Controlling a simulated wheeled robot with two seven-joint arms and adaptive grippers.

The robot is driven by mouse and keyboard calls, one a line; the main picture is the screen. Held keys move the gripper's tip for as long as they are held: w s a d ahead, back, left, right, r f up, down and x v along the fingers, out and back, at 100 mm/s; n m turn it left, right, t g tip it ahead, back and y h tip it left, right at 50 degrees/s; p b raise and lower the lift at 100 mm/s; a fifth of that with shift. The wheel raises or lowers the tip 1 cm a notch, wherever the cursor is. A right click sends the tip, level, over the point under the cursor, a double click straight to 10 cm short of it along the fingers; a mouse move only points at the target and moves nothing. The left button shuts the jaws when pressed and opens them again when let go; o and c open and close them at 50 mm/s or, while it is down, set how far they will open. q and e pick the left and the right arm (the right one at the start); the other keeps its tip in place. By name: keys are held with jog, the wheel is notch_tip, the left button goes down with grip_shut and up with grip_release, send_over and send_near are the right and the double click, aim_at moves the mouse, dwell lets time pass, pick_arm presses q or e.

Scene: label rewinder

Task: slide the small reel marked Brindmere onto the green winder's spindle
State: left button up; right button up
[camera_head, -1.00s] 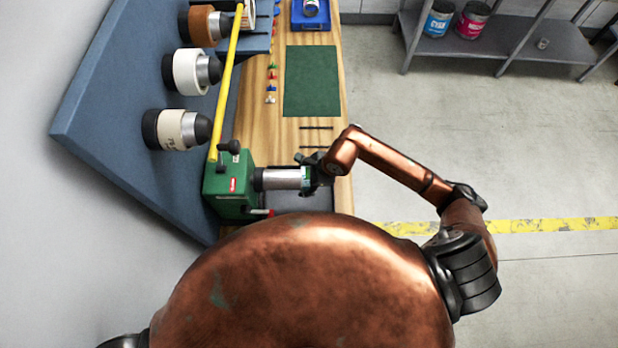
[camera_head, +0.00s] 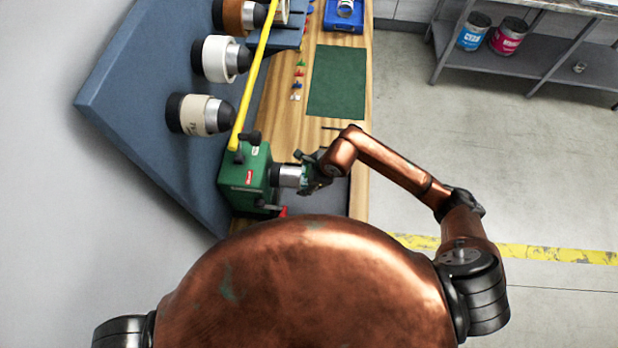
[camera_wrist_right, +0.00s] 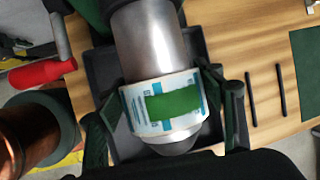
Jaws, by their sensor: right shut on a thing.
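The green winder (camera_head: 245,178) stands at the near left end of the wooden bench. Its silver spindle (camera_head: 289,175) points right, and it also shows in the right wrist view (camera_wrist_right: 150,42). The small reel (camera_wrist_right: 165,106) is white with teal print and a green patch; no name on it is readable. It sits around the spindle near its tapered tip, which pokes out below it. My right gripper (camera_head: 312,176) is shut on the reel, with a dark finger on each side of it in the right wrist view. My left gripper is not in view.
A dark tray (camera_wrist_right: 100,68) lies under the spindle. The winder's red handle (camera_wrist_right: 42,73) is beside it. A yellow bar (camera_head: 252,80) rises beyond the winder. Spare rollers stick out from the blue panel (camera_head: 140,90). A green mat (camera_head: 337,82) lies farther along the bench.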

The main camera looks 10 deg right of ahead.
aim_at(291, 174)
jog(key=shift+w+a+b, duration=0.2)
jog(key=shift+a, duration=0.4)
jog(key=shift+w+a+b, duration=0.15)
jog(key=shift+a+b, duration=0.05)
jog(key=shift+a, duration=0.4)
jog(key=o, duration=1.3)
jog(key=shift+c, duration=0.2)
jog(key=shift+s+a+r+p, duration=0.1)
jog(key=shift+s+r+p, duration=0.1)
jog(key=shift+r+p, duration=0.7)
jog(key=shift+s+a+r+p, duration=0.1)
jog(key=shift+s+r+p, duration=0.15)
jog(key=shift+r, duration=1.15)
jog(key=shift+s+r+p, duration=0.2)
jog(key=shift+r+p, duration=0.4)
jog(key=shift+r, duration=0.55)
jog(key=shift+s+f, duration=0.1)
